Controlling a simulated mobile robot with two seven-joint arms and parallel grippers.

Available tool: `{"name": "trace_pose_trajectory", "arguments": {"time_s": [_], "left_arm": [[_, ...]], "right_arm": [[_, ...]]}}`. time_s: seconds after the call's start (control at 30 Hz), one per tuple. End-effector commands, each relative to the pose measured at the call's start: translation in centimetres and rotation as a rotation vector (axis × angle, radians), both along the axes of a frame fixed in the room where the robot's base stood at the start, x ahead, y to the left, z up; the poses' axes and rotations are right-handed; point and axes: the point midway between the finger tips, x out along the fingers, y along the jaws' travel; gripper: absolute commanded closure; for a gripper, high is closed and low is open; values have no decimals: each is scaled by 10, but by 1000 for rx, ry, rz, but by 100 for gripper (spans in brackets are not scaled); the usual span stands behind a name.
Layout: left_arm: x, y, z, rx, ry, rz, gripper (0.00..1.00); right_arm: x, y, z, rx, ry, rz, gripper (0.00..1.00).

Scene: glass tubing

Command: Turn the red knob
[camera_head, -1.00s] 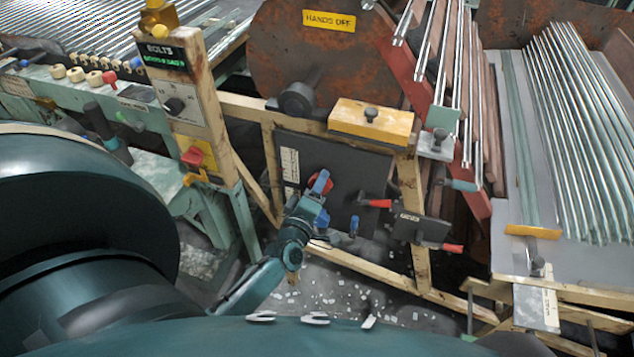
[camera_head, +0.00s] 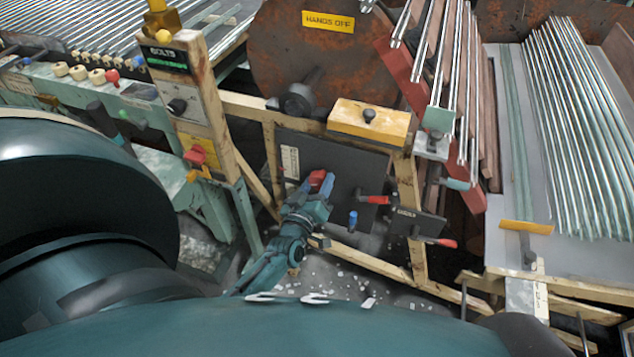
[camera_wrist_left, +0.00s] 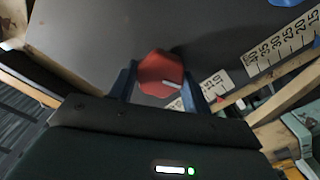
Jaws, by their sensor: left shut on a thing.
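The red knob (camera_head: 317,177) sits on a dark grey panel (camera_head: 348,165) in a wooden frame. In the left wrist view the red knob (camera_wrist_left: 160,73) is a faceted red piece with a white mark pointing to the lower right. My left gripper (camera_head: 320,187) reaches it from below. In the left wrist view the two blue fingers of my left gripper (camera_wrist_left: 160,84) stand on either side of the knob, shut on it. Part of the knob is hidden by the gripper in the head view. My right gripper is not in view.
A blue knob (camera_head: 353,219) is on the panel's lower part. Red-handled levers (camera_head: 373,199) stand to its right. A yellow block (camera_head: 370,122) lies on the frame above. A wooden post with switches (camera_head: 190,100) stands left. A numbered scale (camera_wrist_left: 280,45) lies beside the panel.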

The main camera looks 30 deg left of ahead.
Motion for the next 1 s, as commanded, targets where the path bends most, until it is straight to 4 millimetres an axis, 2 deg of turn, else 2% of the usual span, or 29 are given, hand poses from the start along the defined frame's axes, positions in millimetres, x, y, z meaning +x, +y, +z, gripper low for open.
{"name": "trace_pose_trajectory", "arguments": {"time_s": [0.47,0.5,0.73,1.0], "left_arm": [[0,0,-1,11,4,0,74],[0,0,-1,11,4,0,49],[0,0,0,11,4,-1,31],[-2,0,0,12,3,0,31]], "right_arm": [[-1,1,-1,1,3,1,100],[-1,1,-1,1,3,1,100],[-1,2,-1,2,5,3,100],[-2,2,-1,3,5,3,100]]}}
